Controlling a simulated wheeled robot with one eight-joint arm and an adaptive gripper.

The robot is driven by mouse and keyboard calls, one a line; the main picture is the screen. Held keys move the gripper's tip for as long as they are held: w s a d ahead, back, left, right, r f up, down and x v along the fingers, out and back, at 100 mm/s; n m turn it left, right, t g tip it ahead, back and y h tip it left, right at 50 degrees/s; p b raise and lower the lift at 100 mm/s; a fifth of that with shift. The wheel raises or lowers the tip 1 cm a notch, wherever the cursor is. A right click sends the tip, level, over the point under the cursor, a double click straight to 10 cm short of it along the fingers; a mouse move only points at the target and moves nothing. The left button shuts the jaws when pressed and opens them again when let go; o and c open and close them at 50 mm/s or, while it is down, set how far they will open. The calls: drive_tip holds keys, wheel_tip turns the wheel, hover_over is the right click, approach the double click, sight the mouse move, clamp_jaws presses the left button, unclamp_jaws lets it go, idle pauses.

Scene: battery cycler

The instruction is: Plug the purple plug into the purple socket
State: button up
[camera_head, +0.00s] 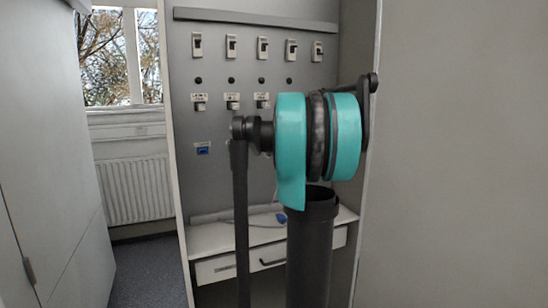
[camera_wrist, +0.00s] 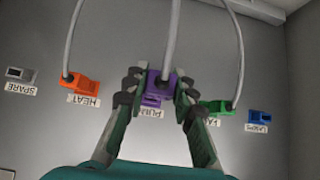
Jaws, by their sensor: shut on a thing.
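In the wrist view my gripper (camera_wrist: 156,88) has its two green and dark fingers closed around the purple plug (camera_wrist: 158,80). A grey cable runs from the plug to the top of the picture. A purple part (camera_wrist: 152,101), apparently the purple socket, shows just below the plug, above an upside-down label that seems to read PUMP. The plug covers much of it. I cannot tell whether they touch or whether the plug is seated. In the head view my arm hides the gripper, purple plug and purple socket.
In the wrist view an orange plug (camera_wrist: 81,85) sits at HEAT, left, and a green plug (camera_wrist: 215,107) is close on the right; both have cables. A blue socket (camera_wrist: 260,116) and a grey SPARE socket (camera_wrist: 19,74) have no cable. A shelf (camera_head: 225,235) juts out below the panel.

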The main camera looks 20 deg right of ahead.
drive_tip(key=shift+w, duration=2.45)
drive_tip(key=shift+w, duration=1.55)
idle(1.5)
drive_tip(key=o, duration=0.9)
drive_tip(key=shift+o, duration=0.2)
drive_tip(key=shift+s, duration=0.1)
drive_tip(key=v, duration=1.2)
drive_tip(key=s+a+f+g, duration=0.1)
drive_tip(key=s+a+f, duration=0.35)
drive_tip(key=f, duration=0.35)
drive_tip(key=s+a+f+g, duration=0.1)
drive_tip(key=s+a+f, duration=0.2)
drive_tip(key=a+f, duration=0.3)
drive_tip(key=s+a+f+g, duration=0.1)
drive_tip(key=s+a+f, duration=0.3)
drive_tip(key=f, duration=0.5)
drive_tip(key=s+a+f+g, duration=0.1)
drive_tip(key=s+a+f, duration=0.2)
drive_tip(key=s+f, duration=0.8)
drive_tip(key=s+a+f+g, duration=0.1)
drive_tip(key=s+a+f, duration=0.3)
drive_tip(key=s+f, duration=0.7)
drive_tip(key=s, duration=0.2)
drive_tip(key=shift+s+a, duration=0.2)
drive_tip(key=shift+s, duration=0.1)
